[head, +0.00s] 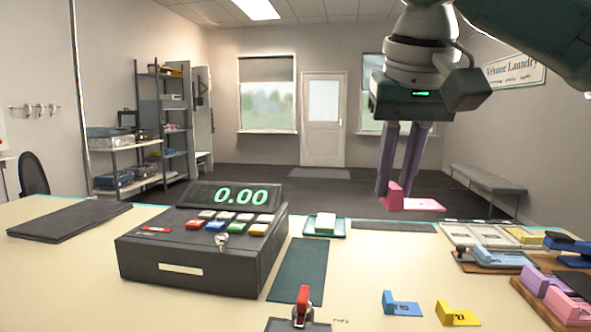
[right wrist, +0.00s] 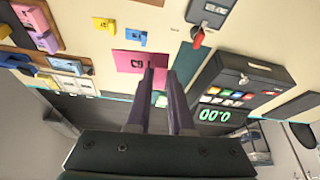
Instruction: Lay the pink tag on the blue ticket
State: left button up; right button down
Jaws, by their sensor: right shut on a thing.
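The pink tag (head: 418,204) is held in my right gripper (head: 391,188), whose purple-grey fingers are shut on its raised end. The tag hangs level, in the air above the far part of the counter. In the right wrist view the tag (right wrist: 138,62) shows dark lettering beyond the fingertips (right wrist: 160,75). The blue ticket (head: 401,304) lies on the counter nearer to me, with an upright end at its left and nothing on it. It also shows in the right wrist view (right wrist: 134,39), apart from the tag. My left gripper is not in view.
A yellow ticket (head: 458,316) lies right of the blue one. Trays with coloured tags (head: 524,285) fill the right. The counter between is clear.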

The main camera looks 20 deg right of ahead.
jog(key=s+a+n+y, duration=0.1)
jog(key=s+a+n, duration=0.3)
jog(key=s+a, duration=0.5)
jog(key=shift+s+a+n+t+y, duration=0.2)
jog(key=shift+s+n+t+y, duration=0.15)
jog(key=shift+s, duration=0.3)
